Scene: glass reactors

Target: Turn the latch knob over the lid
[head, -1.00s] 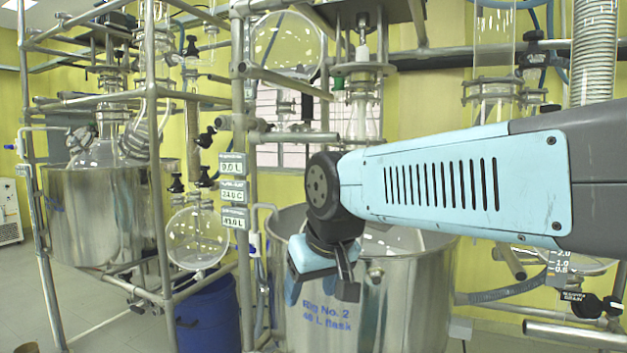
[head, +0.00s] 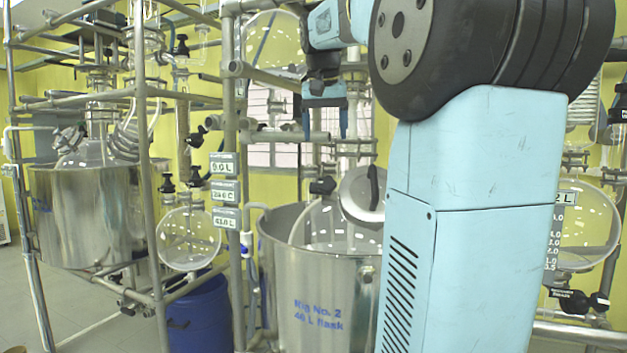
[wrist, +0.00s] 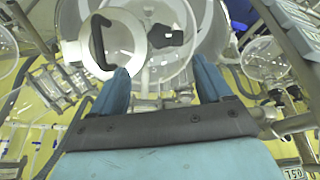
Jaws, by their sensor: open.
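The lid (head: 352,200) is a pale round disc with a black curved handle (head: 374,187), tilted at the top of the glass flask (head: 325,226). The black latch knob (head: 322,186) is just left of the lid in the head view. In the wrist view the lid (wrist: 122,50) is at upper left with its handle (wrist: 99,42), and the knob (wrist: 164,36) shows at its right edge. My gripper (head: 325,128) is open and empty, above the knob in the head view. In the wrist view the knob appears beyond the gap between the fingertips (wrist: 158,70); nothing touches it.
The flask sits in a steel vessel (head: 307,290) marked Rig No. 2. Metal rig pipes (head: 285,137) and a vertical post (head: 229,110) stand close to my gripper. Another steel vessel (head: 92,215) and a blue barrel (head: 197,325) are at left.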

